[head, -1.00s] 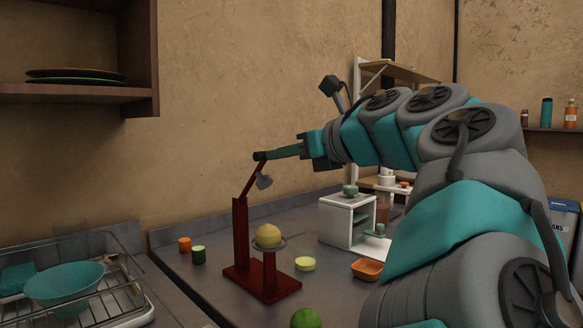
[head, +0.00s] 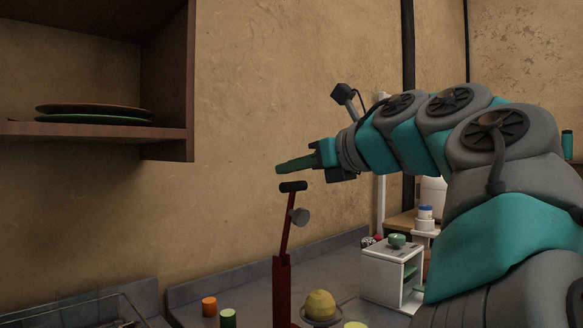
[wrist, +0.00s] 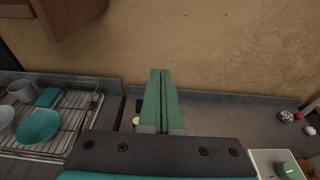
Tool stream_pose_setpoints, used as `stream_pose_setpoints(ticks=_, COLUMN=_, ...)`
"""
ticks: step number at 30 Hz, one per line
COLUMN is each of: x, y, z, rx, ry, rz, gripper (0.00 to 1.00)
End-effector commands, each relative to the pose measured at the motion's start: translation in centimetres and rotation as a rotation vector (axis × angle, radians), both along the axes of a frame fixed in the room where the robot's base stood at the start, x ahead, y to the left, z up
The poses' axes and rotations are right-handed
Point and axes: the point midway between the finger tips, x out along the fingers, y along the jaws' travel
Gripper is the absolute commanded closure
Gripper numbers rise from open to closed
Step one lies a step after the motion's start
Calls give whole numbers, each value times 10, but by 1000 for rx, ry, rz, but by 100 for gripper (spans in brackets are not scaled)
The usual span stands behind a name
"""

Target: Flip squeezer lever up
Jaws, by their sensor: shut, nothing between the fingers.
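The dark red squeezer (head: 282,290) stands on the counter, its base out of the frame in the head view. Its lever (head: 288,228) points up, leaning slightly right, with a black handle (head: 293,187) on top and a grey press cup (head: 299,216) on its side. A yellow lemon (head: 320,304) sits on the squeezer's holder below. My gripper (head: 278,169) is shut and empty, just above the handle with a small gap showing. In the wrist view its green fingers (wrist: 160,72) lie together; I cannot make out the lever there.
A wooden shelf (head: 165,148) with plates is at upper left. A dish rack (wrist: 58,135) with a teal bowl (wrist: 38,126) is left of the fingers in the wrist view. Orange (head: 209,306) and green (head: 228,318) cylinders stand left of the squeezer, a white machine (head: 385,275) right.

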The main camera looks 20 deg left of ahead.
Motion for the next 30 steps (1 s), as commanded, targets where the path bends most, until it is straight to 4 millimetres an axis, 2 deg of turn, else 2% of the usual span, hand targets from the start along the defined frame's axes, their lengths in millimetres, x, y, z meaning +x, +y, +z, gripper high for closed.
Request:
stream_pose_setpoints(ticks=8, x=2, y=2, z=2, rx=-49, ry=19, rz=-1, gripper=100)
stream_pose_setpoints(ticks=30, x=1, y=2, z=1, rx=-49, ry=20, rz=0, gripper=100)
